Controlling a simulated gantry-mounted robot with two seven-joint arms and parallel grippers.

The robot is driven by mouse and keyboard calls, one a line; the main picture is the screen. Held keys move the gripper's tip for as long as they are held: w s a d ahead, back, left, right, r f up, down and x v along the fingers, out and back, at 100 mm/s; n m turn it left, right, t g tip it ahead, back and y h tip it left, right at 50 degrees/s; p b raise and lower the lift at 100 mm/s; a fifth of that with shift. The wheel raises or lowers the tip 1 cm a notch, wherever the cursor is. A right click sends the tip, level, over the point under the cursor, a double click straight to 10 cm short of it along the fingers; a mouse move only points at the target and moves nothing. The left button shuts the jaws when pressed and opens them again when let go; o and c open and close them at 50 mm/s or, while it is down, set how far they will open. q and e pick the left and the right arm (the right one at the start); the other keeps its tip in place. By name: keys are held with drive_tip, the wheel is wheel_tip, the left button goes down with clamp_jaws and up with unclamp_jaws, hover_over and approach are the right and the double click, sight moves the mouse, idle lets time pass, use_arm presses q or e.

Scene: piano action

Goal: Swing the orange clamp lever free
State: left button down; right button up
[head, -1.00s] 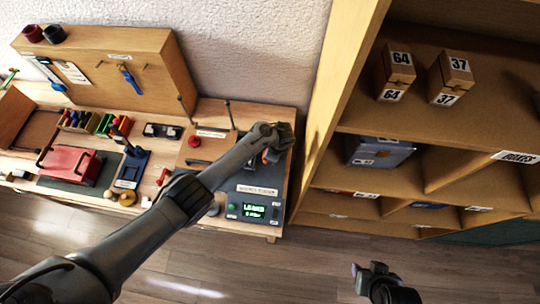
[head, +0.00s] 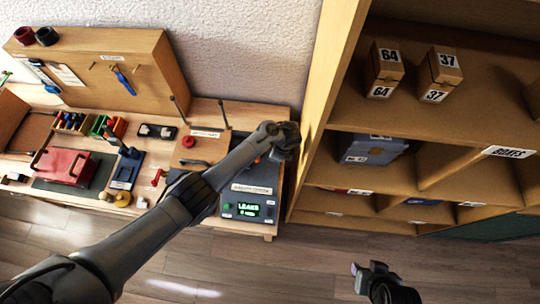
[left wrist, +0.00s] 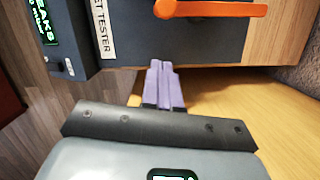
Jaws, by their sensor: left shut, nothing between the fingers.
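The orange clamp lever (left wrist: 212,9) lies across the top of the left wrist view, over the dark gasket tester (left wrist: 175,38). Its rounded end is at the left and its bar runs right. In the head view my left arm hides most of the lever; the tester (head: 275,211) shows below the arm. My left gripper (left wrist: 160,68) is shut and empty, its purple fingertips together at the tester's edge, with a visible gap to the lever. In the head view this gripper (head: 290,143) is over the tester's far right side. My right gripper (head: 366,268) hangs at lower right, away from the bench; its jaws are unclear.
A wooden shelf unit (head: 333,100) stands close to the right of the tester. A lit display (head: 248,209) is on the tester's front. A red case (head: 62,166) and small tools sit on the bench at left. The floor (head: 300,265) in front is clear.

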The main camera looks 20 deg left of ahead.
use_arm(q)
drive_tip(key=p+v, duration=0.1)
drive_tip(key=v, duration=0.8)
drive_tip(key=shift+w+a+r, duration=0.15)
drive_tip(key=shift+w+r, duration=0.1)
drive_tip(key=shift+r, duration=0.15)
